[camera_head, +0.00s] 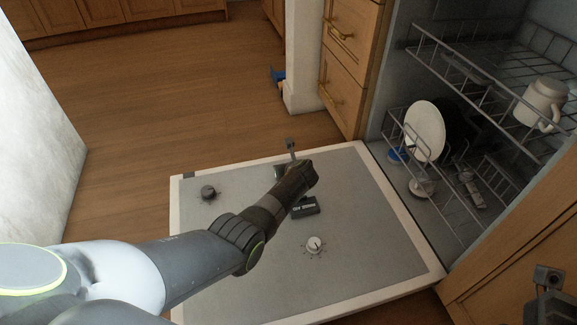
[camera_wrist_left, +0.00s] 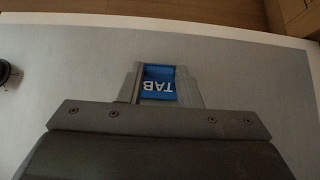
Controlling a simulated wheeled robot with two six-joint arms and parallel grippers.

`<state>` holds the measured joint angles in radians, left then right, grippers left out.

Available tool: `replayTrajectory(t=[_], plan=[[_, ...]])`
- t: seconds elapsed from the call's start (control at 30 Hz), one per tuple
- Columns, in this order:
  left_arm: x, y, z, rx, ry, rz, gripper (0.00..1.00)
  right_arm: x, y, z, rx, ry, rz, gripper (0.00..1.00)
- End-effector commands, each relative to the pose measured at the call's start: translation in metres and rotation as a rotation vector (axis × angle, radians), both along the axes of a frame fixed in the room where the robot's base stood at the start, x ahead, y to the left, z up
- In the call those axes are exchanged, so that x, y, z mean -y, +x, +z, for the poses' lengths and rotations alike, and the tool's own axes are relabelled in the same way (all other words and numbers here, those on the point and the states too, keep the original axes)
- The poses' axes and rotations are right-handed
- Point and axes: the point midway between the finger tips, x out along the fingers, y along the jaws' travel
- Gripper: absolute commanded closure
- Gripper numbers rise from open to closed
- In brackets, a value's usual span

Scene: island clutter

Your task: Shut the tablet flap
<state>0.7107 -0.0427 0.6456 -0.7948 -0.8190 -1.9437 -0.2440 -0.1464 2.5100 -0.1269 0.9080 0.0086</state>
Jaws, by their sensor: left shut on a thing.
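The dishwasher door (camera_head: 240,245) lies open and flat. My left gripper (camera_head: 298,178) is over its upper middle, fingertips mostly hidden in the head view. In the left wrist view, the blue part marked TAB (camera_wrist_left: 159,84) sits between the fingers of the left gripper (camera_wrist_left: 160,88), which is shut on it. This looks like the tablet flap; its hinge and angle cannot be made out. My right gripper (camera_head: 548,280) shows in part at the lower right, away from the door; its jaws cannot be read.
A dark display box (camera_head: 305,207), a black knob (camera_head: 208,192) and a white dial (camera_head: 315,245) stand on the door. The racks (camera_head: 455,60) hold a white plate (camera_head: 425,130) and a mug (camera_head: 541,102).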

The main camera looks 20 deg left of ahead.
Motion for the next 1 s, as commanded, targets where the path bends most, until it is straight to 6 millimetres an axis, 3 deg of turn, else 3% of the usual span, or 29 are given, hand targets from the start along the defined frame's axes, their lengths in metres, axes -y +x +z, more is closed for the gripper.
replayTrajectory(t=[1.0], plan=[[-0.009, 0.013, -0.004, -0.218, -0.145, 0.001, 0.92, 0.0, -0.003, -0.002, -0.015, -0.019, -0.001, 0.64]])
